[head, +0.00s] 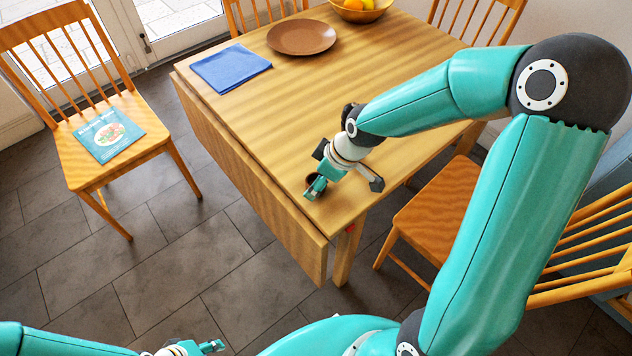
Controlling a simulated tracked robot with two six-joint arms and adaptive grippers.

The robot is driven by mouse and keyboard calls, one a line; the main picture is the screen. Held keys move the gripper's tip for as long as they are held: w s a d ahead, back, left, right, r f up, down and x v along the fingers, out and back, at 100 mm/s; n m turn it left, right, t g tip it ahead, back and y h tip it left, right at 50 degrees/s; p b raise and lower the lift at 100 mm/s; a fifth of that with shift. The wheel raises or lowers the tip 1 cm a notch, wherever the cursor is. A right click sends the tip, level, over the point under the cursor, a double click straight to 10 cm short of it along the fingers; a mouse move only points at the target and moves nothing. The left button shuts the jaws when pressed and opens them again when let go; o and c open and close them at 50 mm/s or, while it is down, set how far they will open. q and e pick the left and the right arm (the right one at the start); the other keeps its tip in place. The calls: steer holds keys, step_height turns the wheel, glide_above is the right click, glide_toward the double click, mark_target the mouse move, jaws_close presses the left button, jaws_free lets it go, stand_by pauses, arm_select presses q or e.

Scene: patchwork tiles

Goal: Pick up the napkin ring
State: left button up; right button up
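A small dark, round-rimmed object, which looks like the napkin ring (311,179), is at the near corner of the wooden table in the head view. It is partly hidden by my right gripper (316,187). My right gripper reaches down to the corner, with a teal fingertip overlapping the ring. I cannot tell whether its fingers are closed on the ring or only around or beside it. My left gripper (211,346) is low at the bottom edge, over the floor and far from the table. Its opening is too small to make out.
The wooden table (290,110) holds a folded blue napkin (230,68), a brown plate (301,37) and a fruit bowl (360,12) farther back. A chair with a book (109,134) stands left. Another chair (437,208) stands right, partly behind my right arm. The table's middle is clear.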

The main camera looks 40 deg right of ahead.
steer(key=c, duration=1)
steer(key=shift+c, duration=0.2)
steer(key=shift+r, duration=0.1)
